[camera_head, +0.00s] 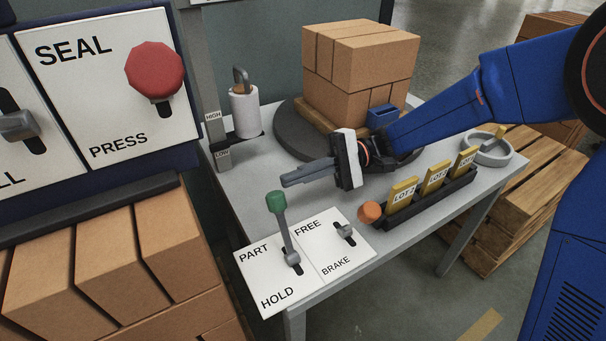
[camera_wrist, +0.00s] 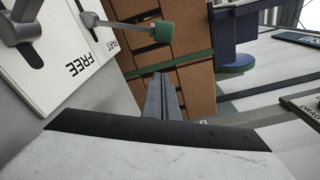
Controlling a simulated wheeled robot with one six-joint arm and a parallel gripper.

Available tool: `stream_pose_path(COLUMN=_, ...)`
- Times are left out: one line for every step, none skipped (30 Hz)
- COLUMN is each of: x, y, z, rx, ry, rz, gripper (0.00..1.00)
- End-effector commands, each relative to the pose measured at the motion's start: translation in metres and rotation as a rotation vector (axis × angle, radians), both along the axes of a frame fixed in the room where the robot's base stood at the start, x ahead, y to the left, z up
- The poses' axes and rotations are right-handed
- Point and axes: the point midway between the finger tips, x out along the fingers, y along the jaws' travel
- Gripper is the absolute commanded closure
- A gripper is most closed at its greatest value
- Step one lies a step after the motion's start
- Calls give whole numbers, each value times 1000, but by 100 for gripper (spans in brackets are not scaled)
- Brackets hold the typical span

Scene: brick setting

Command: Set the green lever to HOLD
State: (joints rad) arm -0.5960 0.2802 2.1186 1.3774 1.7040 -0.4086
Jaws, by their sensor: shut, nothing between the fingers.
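The green lever (camera_head: 276,201) has a green knob on a grey stem, rising from a slot in a white panel (camera_head: 265,300) lettered PART and HOLD. In the head view the stem leans up toward the PART side; its exact tilt is hard to tell. The green knob also shows at the top of the wrist view (camera_wrist: 160,31). My gripper (camera_head: 283,180) is shut and empty, just above and behind the knob in the head view, its fingers pointing left. In the wrist view its closed fingers (camera_wrist: 162,95) appear below the knob, with a visible gap.
An orange ball knob (camera_head: 369,211) and a rack of yellow LOT tags (camera_head: 435,178) stand right. Boxes (camera_head: 355,60) sit on a turntable behind; a white roll (camera_head: 245,112) stands back left.

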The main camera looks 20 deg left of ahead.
Motion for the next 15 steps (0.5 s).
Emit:
stream_pose_path(x=-8, y=6, z=0, rx=0, ry=0, rz=4, gripper=100)
stream_pose_path(x=-12, y=10, z=-1, rx=-1, ry=-1, rz=3, gripper=100)
stream_pose_path(x=-16, y=14, z=-1, rx=0, ry=0, rz=2, gripper=100)
stream_pose_path(x=-20, y=17, z=-1, rx=0, ry=0, rz=4, gripper=100)
stream_pose_path(x=-24, y=20, z=-1, rx=0, ry=0, rz=4, gripper=100)
stream_pose_path(x=-28, y=24, z=-1, rx=-1, ry=-1, rz=3, gripper=100)
stream_pose_path(x=-31, y=27, z=-1, rx=0, ry=-2, rz=2, gripper=100)
stream_pose_path(x=-34, y=30, z=-1, rx=1, ry=-1, rz=2, gripper=100)
stream_pose_path(x=-38, y=34, z=-1, rx=0, ry=-1, rz=3, gripper=100)
stream_pose_path(x=-41, y=36, z=-1, rx=0, ry=-1, rz=3, gripper=100)
stream_pose_path(x=-44, y=39, z=-2, rx=0, ry=-1, rz=3, gripper=100)
stream_pose_path(x=-48, y=43, z=-2, rx=0, ry=-2, rz=2, gripper=100)
stream_pose_path(x=-49, y=40, z=0, rx=0, ry=-2, rz=0, gripper=100)
stream_pose_path(x=-49, y=36, z=2, rx=0, ry=-1, rz=-2, gripper=100)
stream_pose_path(x=-50, y=31, z=3, rx=-1, ry=-1, rz=-2, gripper=100)
